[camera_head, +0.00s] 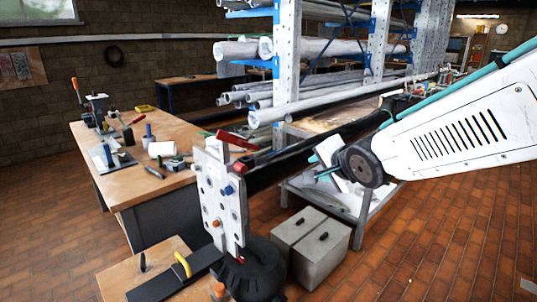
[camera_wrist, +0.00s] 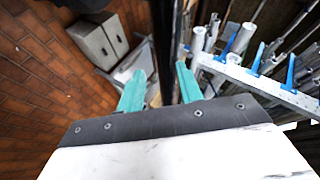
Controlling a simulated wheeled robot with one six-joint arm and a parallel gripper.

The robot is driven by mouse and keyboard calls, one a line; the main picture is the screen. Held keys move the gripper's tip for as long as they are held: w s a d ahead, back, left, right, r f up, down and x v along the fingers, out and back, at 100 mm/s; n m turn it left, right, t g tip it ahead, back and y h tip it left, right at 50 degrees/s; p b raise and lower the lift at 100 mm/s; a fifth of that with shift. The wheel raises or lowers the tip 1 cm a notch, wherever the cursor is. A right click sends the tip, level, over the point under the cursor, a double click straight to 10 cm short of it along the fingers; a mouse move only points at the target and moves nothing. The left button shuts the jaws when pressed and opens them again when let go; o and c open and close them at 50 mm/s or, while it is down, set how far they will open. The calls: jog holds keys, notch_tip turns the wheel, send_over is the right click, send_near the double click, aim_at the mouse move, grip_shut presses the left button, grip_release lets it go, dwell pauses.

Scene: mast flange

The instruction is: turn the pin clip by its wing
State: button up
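A white flange plate (camera_head: 222,200) with holes stands upright at the near end of a dark mast (camera_head: 325,143) in the head view. It bears a long red piece (camera_head: 236,140) at its top, a blue knob (camera_head: 228,190) and small red and orange parts lower down. I cannot tell for sure which of these is the pin clip or its wing. My gripper (camera_wrist: 157,70) has its two teal fingers apart in the wrist view. A dark bar, apparently the mast, passes beyond and between them. No flange plate or clip shows in the wrist view.
A wooden workbench (camera_head: 140,185) with tools stands left of the flange. Two grey blocks (camera_head: 310,246) sit on the floor right of it. A rack of pipes (camera_head: 288,75) fills the back. Brick floor (camera_head: 455,225) is clear at the right.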

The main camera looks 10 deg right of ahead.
jog(key=w+a+m+t+y, duration=0.2)
jog(key=w+a+y, duration=0.1)
jog(key=w+a, duration=0.15)
jog(key=m+t+y, duration=0.1)
jog(key=m+y, duration=0.3)
jog(key=y, duration=0.2)
send_near(252, 147)
jog(key=x, duration=0.4)
jog(key=shift+x, duration=3.05)
jog(key=shift+w+a, duration=0.1)
jog(key=shift+c, duration=1)
grip_shut()
